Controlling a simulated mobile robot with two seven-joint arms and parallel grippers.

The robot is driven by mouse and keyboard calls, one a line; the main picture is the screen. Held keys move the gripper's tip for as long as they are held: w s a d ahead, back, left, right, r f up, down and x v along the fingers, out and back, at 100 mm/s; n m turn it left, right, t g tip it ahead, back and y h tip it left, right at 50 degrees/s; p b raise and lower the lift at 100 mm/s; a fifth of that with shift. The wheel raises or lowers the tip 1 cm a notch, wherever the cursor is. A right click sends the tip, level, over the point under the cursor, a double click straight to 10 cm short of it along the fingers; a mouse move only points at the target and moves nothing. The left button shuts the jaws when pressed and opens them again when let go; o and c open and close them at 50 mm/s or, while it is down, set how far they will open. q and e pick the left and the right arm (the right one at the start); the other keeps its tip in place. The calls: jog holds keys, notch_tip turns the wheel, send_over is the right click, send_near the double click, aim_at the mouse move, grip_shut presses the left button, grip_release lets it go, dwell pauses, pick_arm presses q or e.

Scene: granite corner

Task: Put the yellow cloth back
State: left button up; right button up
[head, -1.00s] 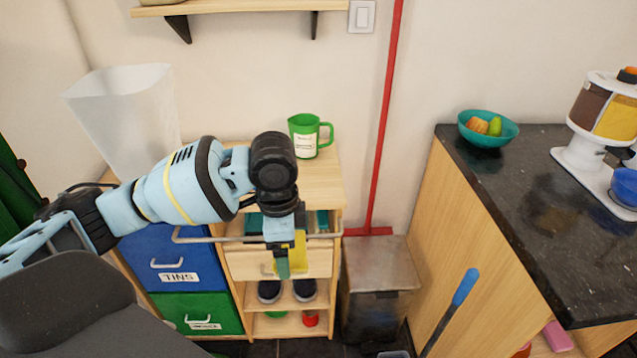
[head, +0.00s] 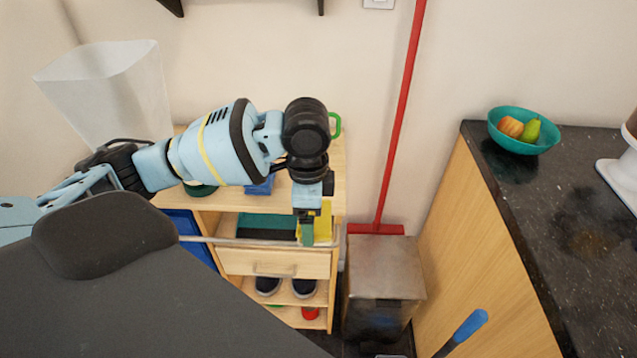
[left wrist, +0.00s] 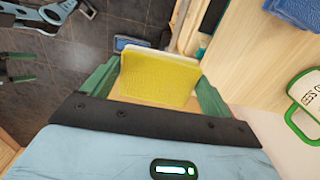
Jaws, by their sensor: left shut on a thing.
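The yellow cloth (head: 323,222) hangs at the right end of the metal rail (head: 240,241) on the front of the wooden cart. My left gripper (head: 312,240) is shut on it; the arm hides part of the cloth. In the left wrist view the cloth (left wrist: 158,80) spans between the green fingers (left wrist: 155,95), with a pale strip along its far edge. I cannot tell whether the cloth touches the rail. My right gripper (left wrist: 28,67) shows at the left edge of the left wrist view, its green fingers apart and empty.
A grey bin (head: 384,275) and red broom (head: 398,110) stand right, beside the dark counter (head: 540,225).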

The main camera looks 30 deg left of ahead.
pick_arm(q)
jog(key=shift+w+a, duration=0.1)
jog(key=shift+w, duration=0.05)
jog(key=w+a, duration=0.2)
jog(key=w, duration=0.1)
jog(key=w+a+f+b, duration=0.1)
jog(key=w+a, duration=0.1)
jog(key=w, duration=0.2)
jog(key=w+a, duration=0.2)
jog(key=w, duration=0.1)
jog(key=shift+w+a+f, duration=0.2)
jog(key=shift+w+a, duration=0.15)
jog(key=shift+w+a+b, duration=0.3)
jog(key=shift+w+a, duration=0.1)
jog(key=shift+w, duration=0.25)
jog(key=shift+w+a+f, duration=0.2)
jog(key=shift+w+a, duration=0.35)
jog(key=shift+w, duration=0.25)
notch_tip(320, 180, down, 2)
jog(key=shift+f, duration=0.1)
jog(key=shift+s+f, duration=0.1)
jog(key=shift+f, duration=0.25)
pick_arm(e)
jog(key=shift+s+f, duration=0.5)
jog(key=shift+f, duration=0.3)
pick_arm(q)
jog(key=shift+d, duration=0.1)
